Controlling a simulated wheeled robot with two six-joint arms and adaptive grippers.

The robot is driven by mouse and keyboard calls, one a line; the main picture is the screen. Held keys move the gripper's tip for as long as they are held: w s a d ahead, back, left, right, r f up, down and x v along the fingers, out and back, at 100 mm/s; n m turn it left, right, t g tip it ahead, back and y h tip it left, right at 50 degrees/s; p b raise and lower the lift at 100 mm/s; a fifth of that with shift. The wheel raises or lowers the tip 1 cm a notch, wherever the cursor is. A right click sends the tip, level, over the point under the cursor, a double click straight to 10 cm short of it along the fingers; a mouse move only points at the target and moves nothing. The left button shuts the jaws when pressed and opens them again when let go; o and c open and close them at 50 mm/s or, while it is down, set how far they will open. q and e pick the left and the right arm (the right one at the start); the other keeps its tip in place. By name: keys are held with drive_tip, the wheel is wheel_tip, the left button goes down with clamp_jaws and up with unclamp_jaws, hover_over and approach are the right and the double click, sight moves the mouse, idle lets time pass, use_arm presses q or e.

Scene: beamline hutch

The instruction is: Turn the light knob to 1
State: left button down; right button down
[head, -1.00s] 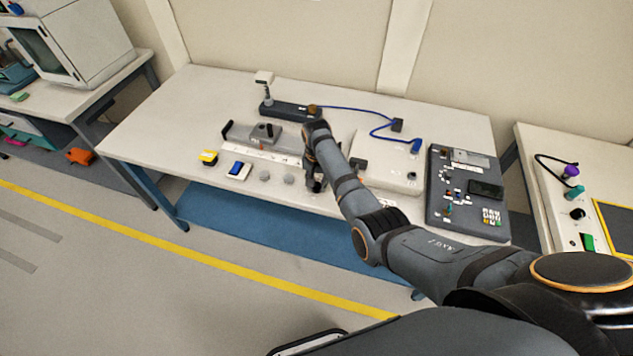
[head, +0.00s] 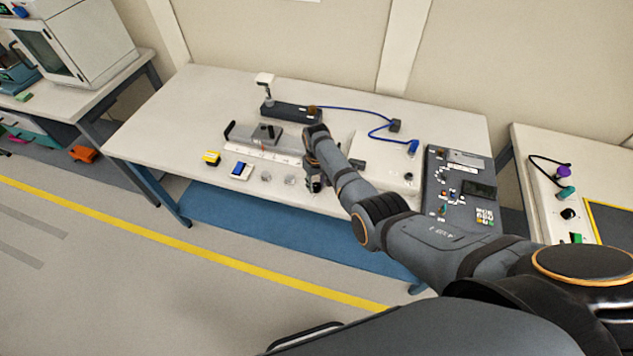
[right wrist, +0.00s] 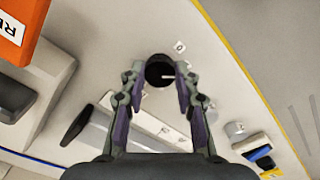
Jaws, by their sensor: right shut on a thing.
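The light knob (right wrist: 157,71) is a round black knob with a white pointer line, seen in the right wrist view. It sits on a pale panel. Its line points right in that view, toward a small label (right wrist: 196,73) that I cannot read surely. Another small label, which looks like 0, (right wrist: 180,46) lies above and right of it. My right gripper (right wrist: 158,84) has its two fingers on either side of the knob, shut on it. In the head view the right gripper (head: 315,184) is at the table's front edge and hides the knob. My left gripper is not in view.
The table (head: 165,105) also holds a yellow button (head: 212,158), a blue switch (head: 242,170), a grey slide fixture (head: 265,134) and a dark control box (head: 459,190). The table's left part is clear.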

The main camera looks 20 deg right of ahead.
sight(316, 185)
idle(0.4)
drive_tip(key=c, duration=1)
unclamp_jaws()
wheel_tip(316, 185, up, 12)
